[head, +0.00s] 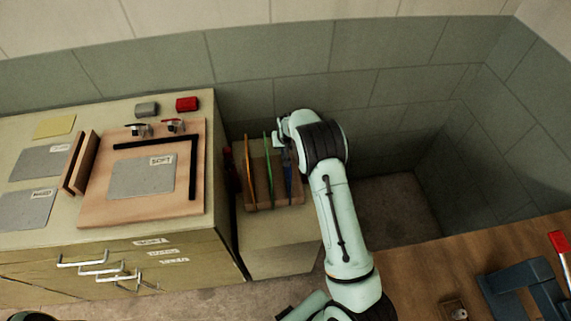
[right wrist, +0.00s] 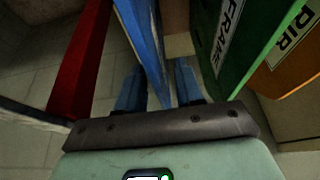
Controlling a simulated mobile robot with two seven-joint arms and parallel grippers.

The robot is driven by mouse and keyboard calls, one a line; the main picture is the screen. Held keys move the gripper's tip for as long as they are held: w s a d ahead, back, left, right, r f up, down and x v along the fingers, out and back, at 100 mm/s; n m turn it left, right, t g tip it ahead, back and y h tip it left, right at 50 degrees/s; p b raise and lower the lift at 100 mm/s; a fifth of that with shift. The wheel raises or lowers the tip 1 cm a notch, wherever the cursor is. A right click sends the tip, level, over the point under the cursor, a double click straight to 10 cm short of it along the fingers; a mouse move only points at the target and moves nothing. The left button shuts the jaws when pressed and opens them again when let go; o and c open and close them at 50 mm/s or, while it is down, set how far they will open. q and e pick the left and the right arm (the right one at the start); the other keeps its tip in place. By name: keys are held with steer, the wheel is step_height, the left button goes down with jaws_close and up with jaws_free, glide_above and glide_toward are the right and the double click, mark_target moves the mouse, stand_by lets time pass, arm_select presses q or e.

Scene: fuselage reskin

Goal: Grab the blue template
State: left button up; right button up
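The blue template (head: 287,172) stands on edge in a wooden rack (head: 263,190), at the right end of the templates visible in the head view. In the right wrist view the blue template (right wrist: 146,40) runs down between the two fingers of my right gripper (right wrist: 158,88). The fingers are apart, one on each side of it, with narrow gaps showing. Whether either finger touches it I cannot tell. In the head view my right arm hides the gripper's fingertips.
A green template (right wrist: 240,45) and an orange template (right wrist: 290,65) stand on one side of the blue one, a red piece (right wrist: 80,65) on the other. The rack stands on a low cabinet (head: 275,255) beside the drawer cabinet (head: 215,240). A wooden table (head: 430,270) is at lower right.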

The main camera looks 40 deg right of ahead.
steer(key=shift+f, duration=0.2)
stand_by(0.6)
jaws_close()
stand_by(1.4)
